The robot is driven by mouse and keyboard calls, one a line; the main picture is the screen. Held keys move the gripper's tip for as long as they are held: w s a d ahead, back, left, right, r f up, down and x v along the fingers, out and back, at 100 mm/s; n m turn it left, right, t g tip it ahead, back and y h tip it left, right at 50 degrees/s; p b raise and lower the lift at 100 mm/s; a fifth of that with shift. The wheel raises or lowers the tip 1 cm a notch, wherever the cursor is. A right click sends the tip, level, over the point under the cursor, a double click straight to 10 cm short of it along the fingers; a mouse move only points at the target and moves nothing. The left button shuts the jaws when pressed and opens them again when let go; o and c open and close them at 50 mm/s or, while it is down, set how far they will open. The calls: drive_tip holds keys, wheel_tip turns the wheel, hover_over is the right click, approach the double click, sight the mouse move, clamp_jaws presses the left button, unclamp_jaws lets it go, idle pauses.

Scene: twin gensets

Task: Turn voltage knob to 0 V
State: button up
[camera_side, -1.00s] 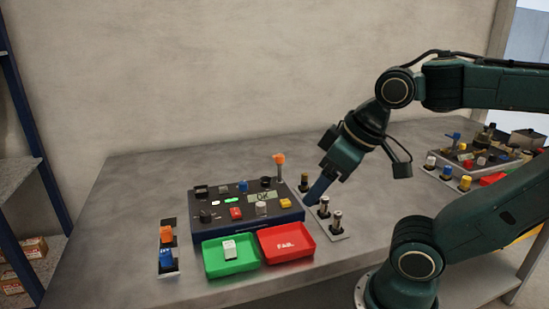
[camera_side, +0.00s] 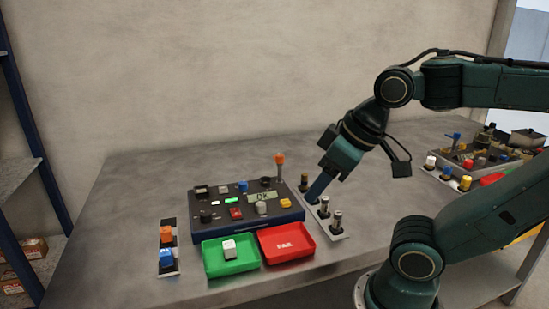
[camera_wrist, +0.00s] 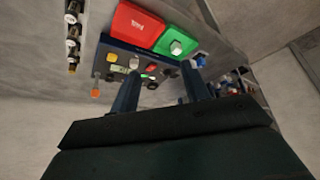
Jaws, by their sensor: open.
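The dark blue control panel (camera_side: 215,230) stands on the bench with a display (camera_side: 262,196) reading "OK". Dark knobs sit on its top at the front left (camera_side: 206,215) and at the back right (camera_side: 266,182); I cannot read which one is for voltage. In the wrist view the panel (camera_wrist: 118,44) is upside down, with its buttons beyond my fingers. My gripper (camera_side: 312,197) is just right of the panel, above the strip with metal posts. Its two fingers are apart and empty in the wrist view (camera_wrist: 163,88). I see no contact with a knob.
A green tray (camera_side: 217,266) holding a white block (camera_side: 229,248) and a red "FAIL" tray (camera_side: 304,256) stand in front of the panel. A strip with orange and blue switches (camera_side: 166,271) is at left. Metal posts (camera_side: 337,222) stand at right. Bare bench lies behind the panel.

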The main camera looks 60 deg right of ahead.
drive_tip(key=w+d+r+m+g, duration=0.2)
drive_tip(key=w+d+r+m, duration=0.15)
drive_tip(key=w, duration=0.55)
drive_tip(key=m+g, duration=0.4)
drive_tip(key=m, duration=0.2)
hover_over(243, 182)
wheel_tip(243, 182, down, 6)
drive_tip(key=shift+f+n, duration=0.15)
drive_tip(key=shift+n, duration=0.1)
drive_tip(key=shift+f, duration=0.1)
drive_tip(key=shift+f, duration=6.8)
